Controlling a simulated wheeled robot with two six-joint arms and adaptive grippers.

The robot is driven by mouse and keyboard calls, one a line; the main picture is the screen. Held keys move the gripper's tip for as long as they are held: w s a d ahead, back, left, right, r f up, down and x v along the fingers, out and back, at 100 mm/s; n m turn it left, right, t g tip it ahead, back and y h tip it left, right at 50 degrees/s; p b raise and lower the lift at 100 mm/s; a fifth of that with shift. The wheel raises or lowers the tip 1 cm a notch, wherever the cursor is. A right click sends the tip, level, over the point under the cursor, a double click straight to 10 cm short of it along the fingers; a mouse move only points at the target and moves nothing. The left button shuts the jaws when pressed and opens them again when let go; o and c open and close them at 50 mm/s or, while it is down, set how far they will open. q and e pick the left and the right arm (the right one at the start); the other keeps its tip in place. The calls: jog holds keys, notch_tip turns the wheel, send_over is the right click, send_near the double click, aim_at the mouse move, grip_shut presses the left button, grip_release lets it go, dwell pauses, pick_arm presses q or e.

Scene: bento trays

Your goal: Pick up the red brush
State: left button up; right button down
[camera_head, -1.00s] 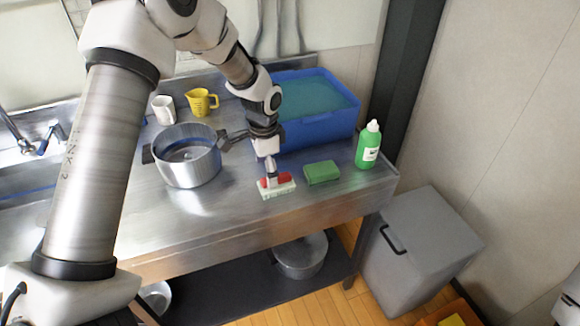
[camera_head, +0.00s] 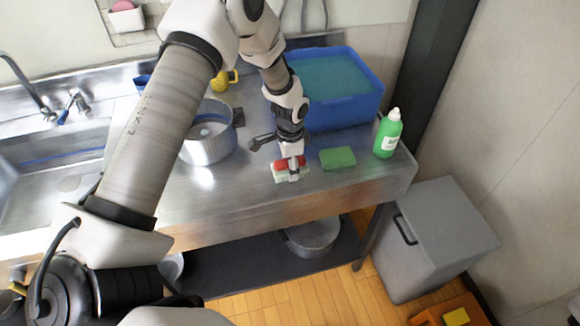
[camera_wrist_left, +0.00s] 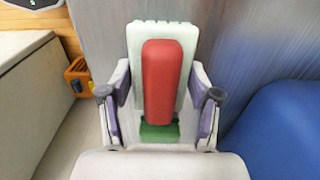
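The red brush (camera_head: 279,163) has a red handle on a pale base and lies on the steel counter, left of the green sponge (camera_head: 338,158). My left gripper (camera_head: 293,167) is directly over it. In the left wrist view the red handle (camera_wrist_left: 163,80) and pale base lie between my left gripper's fingers (camera_wrist_left: 160,88), one finger on each side. Gaps show between the fingers and the handle, so the gripper looks open around it. Part of the sponge shows below the handle there (camera_wrist_left: 160,131). My right gripper is out of view.
A blue tub (camera_head: 345,112) stands close behind the brush, with a green bottle (camera_head: 388,134) to the right. A metal pot (camera_head: 208,148) stands to the left, its handle near my left gripper. The counter's front edge is close.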

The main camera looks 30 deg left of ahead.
pick_arm(q)
jog(key=shift+s+r, duration=0.2)
jog(key=shift+s, duration=0.1)
jog(key=c, duration=0.4)
jog(key=shift+w+f, duration=0.25)
jog(key=shift+w, duration=0.15)
jog(key=shift+c, duration=0.5)
jog(key=shift+r+b, duration=0.45)
jog(key=shift+r, duration=0.45)
jog(key=shift+s+d+r+b, duration=0.25)
jog(key=shift+s+r+b, duration=0.25)
jog(key=shift+r, duration=0.3)
jog(key=s+d+r+b, duration=0.1)
jog(key=s+d, duration=0.2)
jog(key=s, duration=0.3)
jog(key=s+d+b, duration=0.1)
jog(key=s+d, duration=0.3)
jog(key=s, duration=0.3)
jog(key=shift+s+r+b, duration=0.2)
jog(key=shift+r+b, duration=0.1)
jog(key=shift+r, duration=0.05)
